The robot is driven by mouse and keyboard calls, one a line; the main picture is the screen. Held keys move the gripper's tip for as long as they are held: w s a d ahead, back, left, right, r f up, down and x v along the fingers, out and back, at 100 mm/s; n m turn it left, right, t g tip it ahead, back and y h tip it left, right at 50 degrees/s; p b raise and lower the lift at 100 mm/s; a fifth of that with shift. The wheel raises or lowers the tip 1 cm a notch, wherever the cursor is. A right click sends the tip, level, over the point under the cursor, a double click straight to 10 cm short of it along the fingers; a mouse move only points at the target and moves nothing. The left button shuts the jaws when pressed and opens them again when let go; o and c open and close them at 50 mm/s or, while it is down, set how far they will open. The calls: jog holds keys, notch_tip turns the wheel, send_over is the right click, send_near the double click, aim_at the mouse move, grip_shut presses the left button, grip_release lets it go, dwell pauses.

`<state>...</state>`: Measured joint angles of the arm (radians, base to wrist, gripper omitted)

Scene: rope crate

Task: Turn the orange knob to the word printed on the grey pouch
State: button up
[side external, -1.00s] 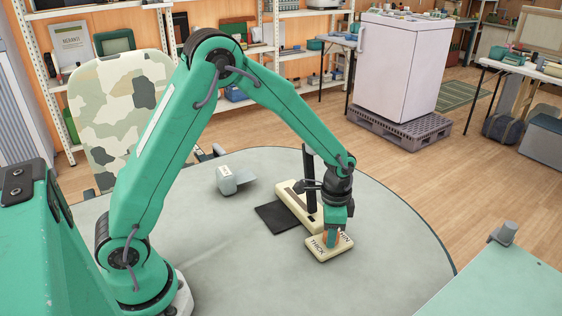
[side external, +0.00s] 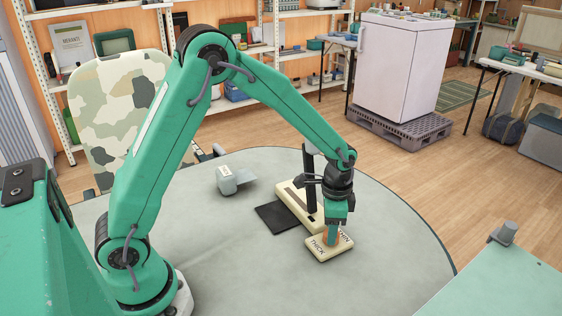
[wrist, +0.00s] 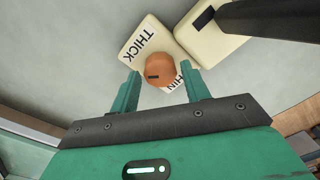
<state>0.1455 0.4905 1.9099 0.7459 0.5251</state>
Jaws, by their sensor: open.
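The orange knob (wrist: 160,68) sits on a cream plate (wrist: 141,42) printed THICK and THIN, THIN partly covered. A short black mark lies on the knob's left part, level in the wrist view. THICK is upper left of the knob, THIN lower right. My gripper (wrist: 161,76) is open, its fingers on either side of the knob with gaps visible; in the side view it is just above the knob (side external: 331,226). The grey pouch (side external: 227,186) stands left on the table with a pale label, its word too small to read.
A cream base (side external: 289,192) with a dark upright post (side external: 308,175) stands right behind the knob's plate. A black mat (side external: 278,217) lies left of it. The round grey table (side external: 235,255) is clear in front. A green table (side external: 500,285) is at lower right.

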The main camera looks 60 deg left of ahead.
jog(key=shift+r, duration=3.1)
jog(key=shift+r, duration=0.1)
jog(key=shift+s+a+r, duration=0.15)
jog(key=shift+s+r, duration=0.1)
jog(key=shift+r, duration=0.25)
jog(key=s+a+r+n+t, duration=0.2)
jog(key=s+r, duration=0.4)
jog(key=s, duration=0.4)
jog(key=s+a+r+n+t, duration=0.3)
jog(key=s+r, duration=0.4)
jog(key=s, duration=0.3)
jog(key=a+n, duration=0.1)
jog(key=n, duration=0.1)
jog(key=shift+n+t, duration=0.3)
